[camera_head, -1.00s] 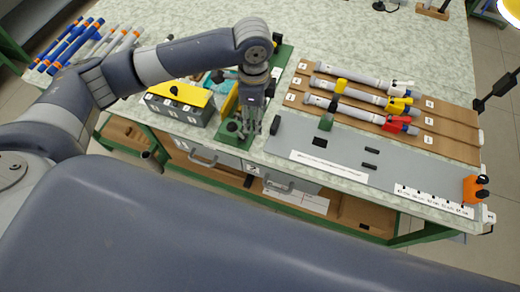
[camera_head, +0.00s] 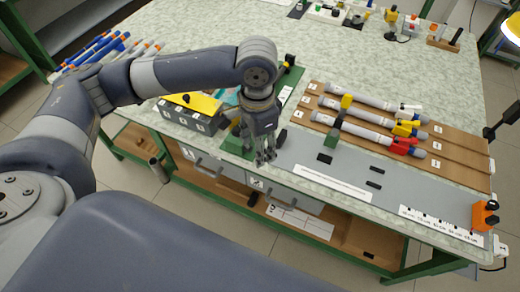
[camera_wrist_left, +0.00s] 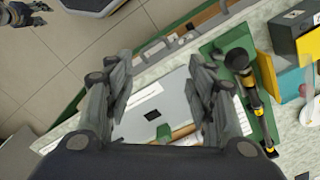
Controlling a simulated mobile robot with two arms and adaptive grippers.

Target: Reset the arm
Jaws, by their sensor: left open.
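My left arm comes in from the left in the head view and reaches over the workbench (camera_head: 225,62). My left gripper (camera_head: 266,158) points down above the bench's front edge, beside the green fixture (camera_head: 236,142). In the left wrist view my left gripper (camera_wrist_left: 165,95) is open, with nothing between its fingers. Below it lie the grey panel (camera_wrist_left: 170,92) and the bench edge. The green fixture with a black and yellow tool (camera_wrist_left: 250,85) stands to the right of the fingers there.
Grey rods (camera_head: 355,138) with red, yellow and white ends lie on a brown board (camera_head: 455,165) at right. A grey box with a yellow top (camera_head: 190,112) stands left of the gripper. Blue and white rods (camera_head: 95,50) lie far left. An orange block (camera_head: 484,215) sits at the right corner.

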